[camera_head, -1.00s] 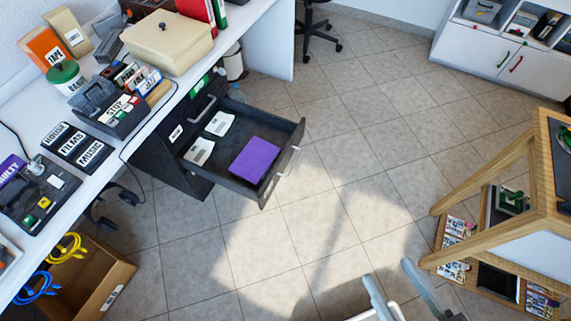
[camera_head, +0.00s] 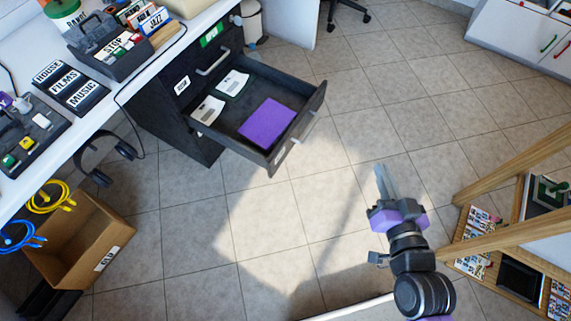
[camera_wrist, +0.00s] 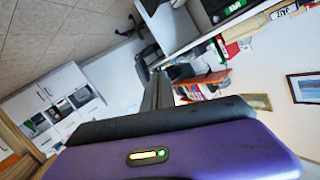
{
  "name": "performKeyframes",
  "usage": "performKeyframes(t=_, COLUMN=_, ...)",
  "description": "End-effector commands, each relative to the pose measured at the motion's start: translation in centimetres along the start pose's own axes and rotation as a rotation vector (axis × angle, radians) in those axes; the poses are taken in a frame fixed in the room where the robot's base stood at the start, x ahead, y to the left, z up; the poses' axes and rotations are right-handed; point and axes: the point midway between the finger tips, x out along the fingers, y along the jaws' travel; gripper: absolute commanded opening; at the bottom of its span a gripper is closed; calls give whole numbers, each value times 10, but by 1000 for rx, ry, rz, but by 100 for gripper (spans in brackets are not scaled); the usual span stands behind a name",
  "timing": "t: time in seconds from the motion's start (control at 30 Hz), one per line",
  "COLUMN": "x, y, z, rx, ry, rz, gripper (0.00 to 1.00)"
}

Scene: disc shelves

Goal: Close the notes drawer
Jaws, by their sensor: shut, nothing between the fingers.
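The open drawer (camera_head: 318,102) juts out from the dark cabinet under the desk in the head view. It holds a purple block or book (camera_head: 267,122) and two white papers (camera_head: 233,83). A pale handle is on its outer front. My gripper (camera_head: 381,168) is over the floor to the right of the drawer and below it in the picture, apart from it, with its fingers together and empty. The wrist view shows the shut dark fingers (camera_wrist: 158,92) in front of the purple gripper body; the drawer cannot be made out there.
The dark cabinet (camera_head: 190,135) stands under the white desk, with another handle (camera_head: 212,63) above the open drawer. An open cardboard box (camera_head: 95,235) is at lower left. A wooden frame (camera_head: 510,160) stands at right. Floor between drawer and frame is clear.

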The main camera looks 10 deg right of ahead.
Motion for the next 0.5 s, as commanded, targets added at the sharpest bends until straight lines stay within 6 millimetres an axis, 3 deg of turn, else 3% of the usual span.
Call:
performKeyframes(t=0.03, x=27, y=11, z=19, rx=51, ry=-19, rz=3, gripper=0)
performKeyframes(t=0.1, x=57, y=18, z=37, rx=130, ry=-65, rz=0, gripper=0)
performKeyframes(t=0.3, x=137, y=25, z=83, rx=368, ry=-247, rz=-53, gripper=0)
performKeyframes(t=0.4, x=167, y=18, z=102, rx=489, ry=-369, rz=-105, gripper=0)
performKeyframes(t=0.5, x=182, y=2, z=119, rx=604, ry=-520, rz=-173, gripper=0)
